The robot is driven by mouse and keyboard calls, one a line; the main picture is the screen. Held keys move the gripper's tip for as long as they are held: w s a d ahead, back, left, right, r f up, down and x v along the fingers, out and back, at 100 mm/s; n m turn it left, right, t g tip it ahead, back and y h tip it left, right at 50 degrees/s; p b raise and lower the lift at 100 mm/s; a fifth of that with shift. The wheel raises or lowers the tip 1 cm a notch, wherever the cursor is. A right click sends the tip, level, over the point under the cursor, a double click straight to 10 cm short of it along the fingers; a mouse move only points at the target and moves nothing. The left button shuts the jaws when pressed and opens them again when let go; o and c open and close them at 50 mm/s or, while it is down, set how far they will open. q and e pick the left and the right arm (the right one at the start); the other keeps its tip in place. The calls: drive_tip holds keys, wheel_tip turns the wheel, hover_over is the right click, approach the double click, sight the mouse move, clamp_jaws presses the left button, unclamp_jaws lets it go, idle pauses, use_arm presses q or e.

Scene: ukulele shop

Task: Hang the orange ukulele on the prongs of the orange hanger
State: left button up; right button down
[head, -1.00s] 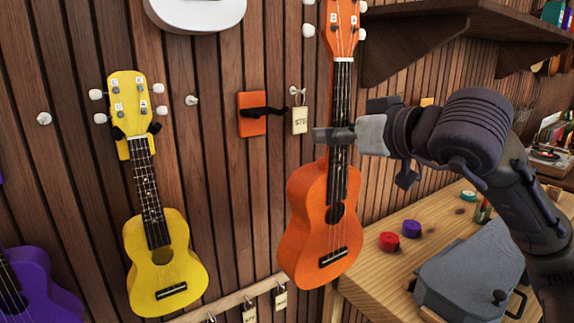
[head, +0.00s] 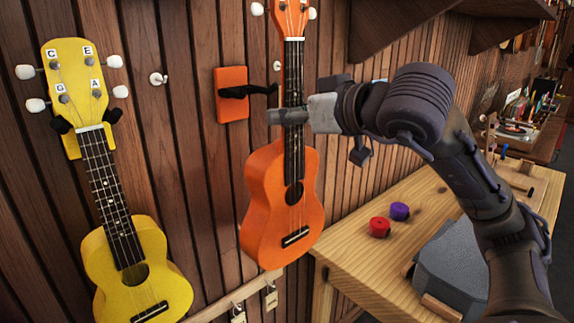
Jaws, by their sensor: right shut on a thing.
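The orange ukulele (head: 268,195) hangs upright in the air, its front facing me and its headstock cut by the top edge of the head view. My right gripper (head: 290,116) is shut on its neck, just above the body. The orange hanger (head: 232,108) is an orange plate on the wood wall, left of the ukulele's neck. Its dark prongs (head: 248,90) stick out toward the neck and are empty. The ukulele's head is higher than the prongs. My left gripper is not in view.
A yellow ukulele (head: 135,270) hangs on a yellow hanger (head: 72,146) at the left. White pegs (head: 158,79) dot the wall. A dark shelf (head: 390,25) juts out above.

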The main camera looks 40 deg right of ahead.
sight(297, 155)
drive_tip(key=f, duration=0.1)
drive_tip(key=f+b, duration=0.2)
drive_tip(key=shift+s, duration=0.25)
drive_tip(key=f+b, duration=0.4)
drive_tip(key=shift+w+f+b, duration=0.25)
drive_tip(key=shift+b, duration=0.15)
drive_tip(key=shift+w+r+p, duration=0.1)
drive_tip(key=shift+w+p, duration=0.2)
drive_tip(key=shift+w, duration=0.1)
drive_tip(key=shift+w+a+p, duration=0.15)
drive_tip(key=shift+w+p, duration=0.15)
drive_tip(key=shift+w, duration=0.45)
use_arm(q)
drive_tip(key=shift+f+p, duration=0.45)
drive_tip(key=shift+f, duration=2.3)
use_arm(e)
drive_tip(key=shift+x, duration=1.65)
drive_tip(key=shift+s+r, duration=0.1)
drive_tip(key=shift+s, duration=0.15)
drive_tip(key=shift+w, duration=0.1)
